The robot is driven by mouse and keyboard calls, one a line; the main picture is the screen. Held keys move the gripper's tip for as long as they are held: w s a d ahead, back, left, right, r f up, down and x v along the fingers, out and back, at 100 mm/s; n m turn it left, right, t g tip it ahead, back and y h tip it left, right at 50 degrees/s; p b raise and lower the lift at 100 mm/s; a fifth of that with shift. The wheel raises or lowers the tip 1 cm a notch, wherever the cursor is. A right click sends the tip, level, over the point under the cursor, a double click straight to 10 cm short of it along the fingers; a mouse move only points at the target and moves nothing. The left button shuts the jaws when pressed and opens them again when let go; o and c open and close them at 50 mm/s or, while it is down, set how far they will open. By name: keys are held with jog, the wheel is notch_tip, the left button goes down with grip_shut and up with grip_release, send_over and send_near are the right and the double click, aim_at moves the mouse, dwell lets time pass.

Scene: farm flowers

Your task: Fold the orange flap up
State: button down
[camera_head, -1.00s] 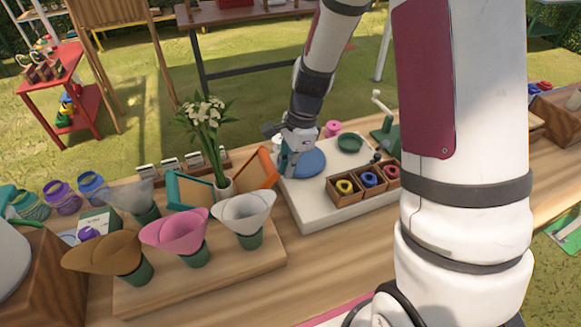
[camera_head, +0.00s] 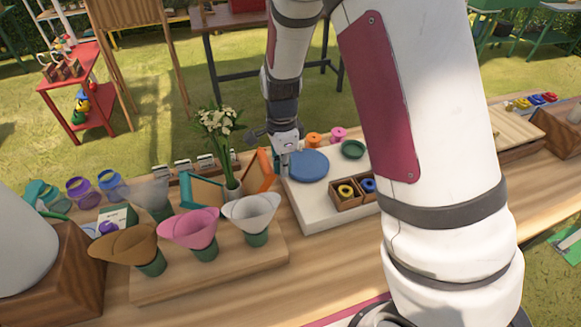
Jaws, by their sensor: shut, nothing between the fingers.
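The orange flap (camera_head: 260,172) stands tilted on the right of the flower vase, at the left edge of the white board. A teal flap (camera_head: 203,191) stands on the vase's left. White flowers (camera_head: 217,122) rise from the vase (camera_head: 233,190) between the two flaps. My gripper (camera_head: 284,168) is shut and empty, pointing down just right of the orange flap. I cannot tell whether its fingertips touch the flap.
The white board (camera_head: 313,215) holds a blue disc (camera_head: 306,165), a green dish (camera_head: 353,149) and wooden boxes with coloured rings (camera_head: 346,190). Pink (camera_head: 189,228), brown (camera_head: 124,243) and white (camera_head: 251,212) cones stand in front on a wooden board. Small cards (camera_head: 183,168) line the back.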

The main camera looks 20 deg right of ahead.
aim_at(271, 173)
jog(key=shift+s+a+r+p, duration=0.1)
jog(key=shift+a+r+p, duration=0.4)
jog(key=shift+a, duration=0.3)
jog(key=shift+a+r+p, duration=0.5)
jog(key=shift+a, duration=0.3)
jog(key=shift+a+r+p, duration=0.3)
jog(key=shift+a, duration=0.6)
jog(key=shift+w+a, duration=0.15)
jog(key=shift+w, duration=0.05)
jog(key=shift+r, duration=0.15)
jog(key=shift+w+r, duration=0.1)
jog(key=shift+r, duration=0.2)
notch_tip(271, 173, up, 11)
jog(key=d, duration=0.1)
jog(key=shift+s, duration=0.2)
jog(key=shift+d+f, duration=0.1)
